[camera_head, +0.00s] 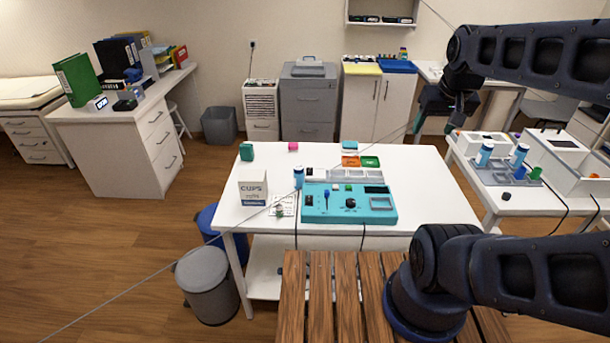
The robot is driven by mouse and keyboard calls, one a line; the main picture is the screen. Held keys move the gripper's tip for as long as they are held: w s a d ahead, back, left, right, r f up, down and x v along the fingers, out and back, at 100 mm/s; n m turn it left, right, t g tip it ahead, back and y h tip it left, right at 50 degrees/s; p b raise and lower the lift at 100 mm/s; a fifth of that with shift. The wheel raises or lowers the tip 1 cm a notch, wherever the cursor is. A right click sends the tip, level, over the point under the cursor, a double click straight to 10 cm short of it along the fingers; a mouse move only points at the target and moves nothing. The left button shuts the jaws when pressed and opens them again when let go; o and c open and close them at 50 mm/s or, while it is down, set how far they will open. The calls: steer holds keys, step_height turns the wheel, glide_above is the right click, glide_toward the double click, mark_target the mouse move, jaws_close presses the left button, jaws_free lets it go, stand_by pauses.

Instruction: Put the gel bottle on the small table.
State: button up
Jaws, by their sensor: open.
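A small blue bottle with a pale label (298,178) stands upright on the white table (435,205) in the middle, behind the left end of a teal device. Two more blue-and-white bottles stand on the right-hand table (510,203), one at the left (484,154) and one at the right (519,155). I cannot tell which bottle is the gel bottle, nor which table is the small one. My gripper (456,122) hangs open and empty, pointing down, left of and above the bottles on the right. My arm reaches in from the right edge.
The teal device (348,205), a CUPS box (253,188) and small coloured trays (360,162) occupy the middle table. The right table holds a grey tray (497,178) and a white bin (580,170). A grey trash can (208,285) stands at lower left. The middle table's right side is clear.

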steer(key=w+f+n+g+h, duration=0.4)
steer(key=w+f+n+h, duration=0.2)
steer(key=w+n, duration=0.15)
steer(key=n+t, duration=1.6)
steer(key=n, duration=0.8)
glide_above(296, 171)
steer(key=v, duration=0.3)
step_height(296, 171, down, 21)
steer(key=shift+h, duration=0.4)
steer(key=shift+f, duration=3.15)
steer(key=shift+x, duration=2.55)
steer(key=c, duration=1.2)
steer(key=shift+r, duration=0.1)
